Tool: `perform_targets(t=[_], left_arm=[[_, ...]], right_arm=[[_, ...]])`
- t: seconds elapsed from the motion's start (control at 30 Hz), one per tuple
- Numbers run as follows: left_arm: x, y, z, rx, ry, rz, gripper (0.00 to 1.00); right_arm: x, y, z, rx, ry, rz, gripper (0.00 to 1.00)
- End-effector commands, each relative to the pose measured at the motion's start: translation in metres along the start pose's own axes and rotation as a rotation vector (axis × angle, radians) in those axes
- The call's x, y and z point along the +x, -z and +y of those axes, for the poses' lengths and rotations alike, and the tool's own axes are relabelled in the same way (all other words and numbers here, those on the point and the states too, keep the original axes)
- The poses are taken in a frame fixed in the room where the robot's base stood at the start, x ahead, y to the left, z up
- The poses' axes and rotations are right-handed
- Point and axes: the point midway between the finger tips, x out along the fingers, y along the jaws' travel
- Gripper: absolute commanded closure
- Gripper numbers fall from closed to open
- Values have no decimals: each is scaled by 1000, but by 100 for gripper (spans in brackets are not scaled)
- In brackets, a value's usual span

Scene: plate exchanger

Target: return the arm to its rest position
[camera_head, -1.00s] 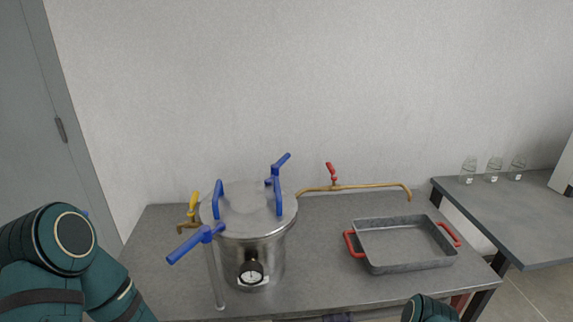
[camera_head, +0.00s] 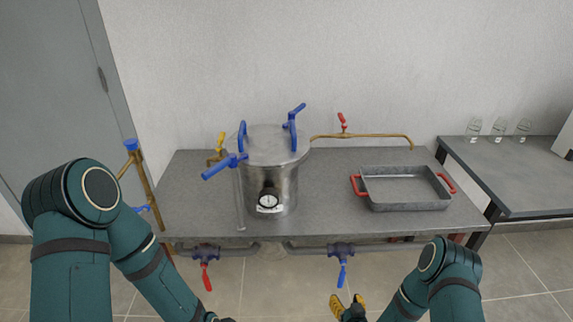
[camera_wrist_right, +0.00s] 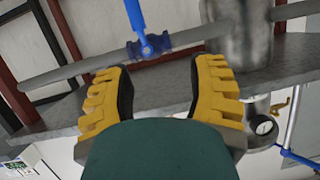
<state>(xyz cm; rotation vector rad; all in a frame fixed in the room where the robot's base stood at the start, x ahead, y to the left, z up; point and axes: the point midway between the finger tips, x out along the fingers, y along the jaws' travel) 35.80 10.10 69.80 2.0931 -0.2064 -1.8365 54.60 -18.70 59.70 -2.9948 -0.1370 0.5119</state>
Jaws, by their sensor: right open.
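My right arm comes in at the lower right of the head view. Its yellow-fingered gripper (camera_head: 347,303) is low, in front of and below the table edge. In the right wrist view the two yellow fingers of this gripper (camera_wrist_right: 160,95) are spread apart with nothing between them. A blue-handled valve (camera_wrist_right: 150,45) on a grey pipe shows beyond the fingers, apart from them. My left arm (camera_head: 90,220) is bent at the left of the head view. Its gripper is outside the picture.
A steel vessel (camera_head: 272,180) with blue clamps and a gauge stands on the grey table (camera_head: 325,215). A metal tray (camera_head: 405,190) with red handles is at right. Red-handled (camera_head: 206,275) and blue-handled valves (camera_head: 342,272) hang below the front edge. A side table (camera_head: 520,180) holds glassware.

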Motion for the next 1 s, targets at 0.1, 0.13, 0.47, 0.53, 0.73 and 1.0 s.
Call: perform_targets(t=[0.1, 0.13, 0.47, 0.53, 0.73, 1.0], left_arm=[[0, 0, 0, 0, 0, -1, 13], [0, -1, 0, 0, 0, -1, 13], [0, -1, 0, 0, 0, -1, 13], [0, -1, 0, 0, 0, -1, 13], [0, -1, 0, 0, 0, -1, 13], [0, -1, 0, 0, 0, -1, 13]], right_arm=[[-12, 9, -17, 55, 26, -183, 44], [-18, 10, -22, 72, 31, -236, 44], [-139, 20, -90, 260, 74, -852, 44], [-163, 23, -98, 284, 74, -941, 44], [-200, 25, -111, 317, 73, -1069, 44], [-202, 25, -111, 319, 73, -1076, 44]])
